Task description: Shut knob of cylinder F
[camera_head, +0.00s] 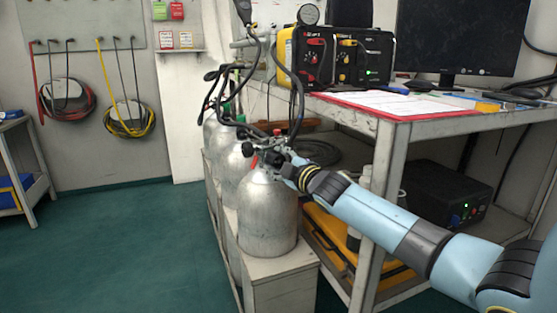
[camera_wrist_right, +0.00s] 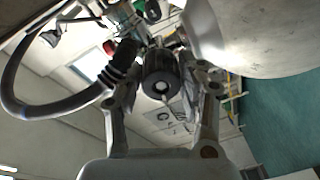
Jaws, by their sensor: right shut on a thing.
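The nearest silver cylinder (camera_head: 267,215) stands at the front end of a row. No letter is readable on it, so I cannot tell from a label whether it is cylinder F. My right gripper (camera_head: 283,165) is at the valve on top of it. In the right wrist view, the two fingers of my right gripper (camera_wrist_right: 163,78) are shut on a round black knob (camera_wrist_right: 161,86), with the knob's end facing the camera. The cylinder's curved side also shows at the upper right there (camera_wrist_right: 265,35). My left gripper is not in view.
More silver cylinders (camera_head: 232,165) with black hoses stand behind in the pale rack (camera_head: 277,290). Green floor (camera_head: 120,240) is clear at left.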

